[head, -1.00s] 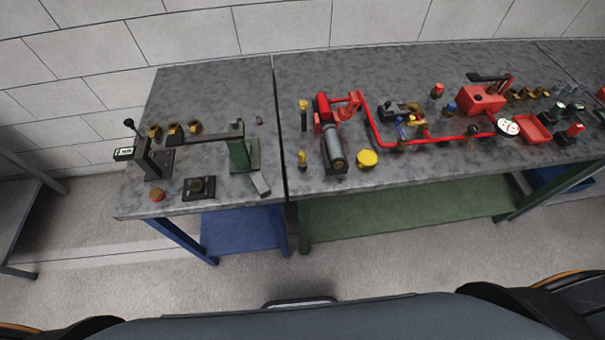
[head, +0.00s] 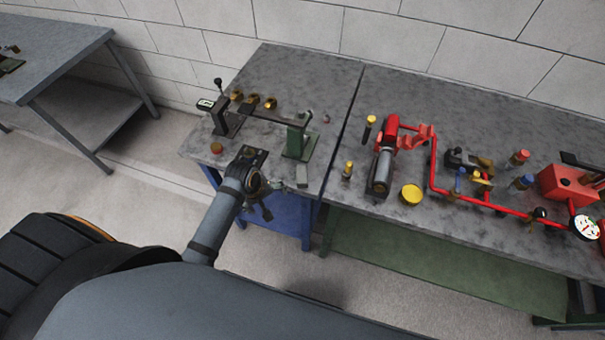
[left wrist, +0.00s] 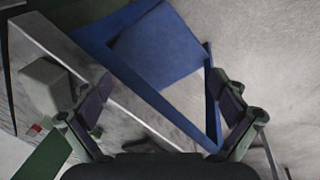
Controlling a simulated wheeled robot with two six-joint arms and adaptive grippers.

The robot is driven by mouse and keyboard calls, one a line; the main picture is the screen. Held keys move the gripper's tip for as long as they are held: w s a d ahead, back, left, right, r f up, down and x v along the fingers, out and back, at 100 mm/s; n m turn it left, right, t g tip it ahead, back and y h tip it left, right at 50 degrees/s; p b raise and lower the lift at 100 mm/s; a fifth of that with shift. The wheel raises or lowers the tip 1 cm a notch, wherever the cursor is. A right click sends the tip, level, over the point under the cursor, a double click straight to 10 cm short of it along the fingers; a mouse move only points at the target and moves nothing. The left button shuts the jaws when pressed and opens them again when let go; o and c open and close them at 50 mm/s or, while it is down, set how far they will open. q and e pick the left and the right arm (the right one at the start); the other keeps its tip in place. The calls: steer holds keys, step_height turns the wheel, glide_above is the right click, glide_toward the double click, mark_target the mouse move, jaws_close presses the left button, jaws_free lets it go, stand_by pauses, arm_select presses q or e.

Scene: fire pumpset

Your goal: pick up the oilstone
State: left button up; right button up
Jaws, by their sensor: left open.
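The oilstone appears to be the small pale grey block (head: 303,175) at the front edge of the left table, just in front of the green stand. It shows in the left wrist view (left wrist: 46,85) as a light block at the left, partly behind a finger. My left gripper (head: 276,199) hangs just off the table's front edge, to the left of the block and apart from it. In the left wrist view its two fingers (left wrist: 163,88) are spread with nothing between them. My right gripper is not in view.
The left table (head: 275,75) carries a green stand (head: 299,140), a dark pad (head: 254,154), a red button (head: 216,148) and brass fittings. A blue shelf (head: 280,212) lies below. Red pump parts (head: 388,135) and a yellow cap (head: 411,194) stand right.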

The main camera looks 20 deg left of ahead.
arm_select(q)
step_height(320, 180, up, 5)
steer(key=w+n, duration=0.1)
steer(key=n+g+h, duration=0.1)
steer(key=n+h, duration=0.2)
steer(key=n, duration=0.9)
glide_toward(301, 174)
steer(key=x, duration=0.2)
steer(key=p+x, duration=0.1)
steer(key=x, duration=0.1)
steer(key=shift+w+d+r, duration=0.1)
steer(key=shift+d, duration=0.15)
steer(key=x, duration=0.1)
steer(key=p+x, duration=0.1)
steer(key=x, duration=0.3)
steer(key=shift+a, duration=0.25)
steer(key=shift+f, duration=0.2)
steer(key=c, duration=1.5)
steer(key=shift+r, duration=0.1)
